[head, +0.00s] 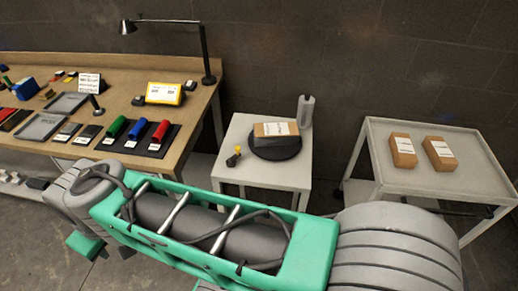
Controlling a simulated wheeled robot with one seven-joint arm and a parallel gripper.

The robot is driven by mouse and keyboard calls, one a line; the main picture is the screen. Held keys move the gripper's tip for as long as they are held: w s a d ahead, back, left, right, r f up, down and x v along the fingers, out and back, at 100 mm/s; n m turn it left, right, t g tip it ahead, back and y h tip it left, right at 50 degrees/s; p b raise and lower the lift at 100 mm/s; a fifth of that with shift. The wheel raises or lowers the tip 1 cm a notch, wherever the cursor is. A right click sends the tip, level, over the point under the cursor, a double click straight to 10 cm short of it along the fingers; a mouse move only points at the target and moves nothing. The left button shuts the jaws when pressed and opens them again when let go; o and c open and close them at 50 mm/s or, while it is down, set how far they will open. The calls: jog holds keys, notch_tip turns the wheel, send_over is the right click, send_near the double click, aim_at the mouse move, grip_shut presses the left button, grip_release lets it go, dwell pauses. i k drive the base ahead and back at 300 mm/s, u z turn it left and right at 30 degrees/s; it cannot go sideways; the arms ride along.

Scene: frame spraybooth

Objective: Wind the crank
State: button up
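A small yellow and black piece (233,157), which looks like a crank handle, is at the left side of the small white table (231,174). It is too small to tell how it is mounted. Right of it, a round dark turntable (274,149) stands on the same table, with a brown labelled box (276,129) lying on top. A grey upright bottle-like thing (305,111) stands behind the turntable to the right. My arm's large green and grey links cross the foreground and hide the table's lower part. My gripper is not in view.
A wooden workbench (120,60) at the left carries a lamp (206,55), trays, a yellow-framed sign (163,93) and coloured blocks. A grey cart (425,180) at the right carries two brown boxes (403,149). Floor gaps separate the white table from both.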

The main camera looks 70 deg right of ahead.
aim_at(231, 163)
jog(key=z, duration=0.45)
jog(key=k, duration=1)
jog(key=u, duration=0.55)
jog(key=i, duration=1.55)
jog(key=z, duration=0.55)
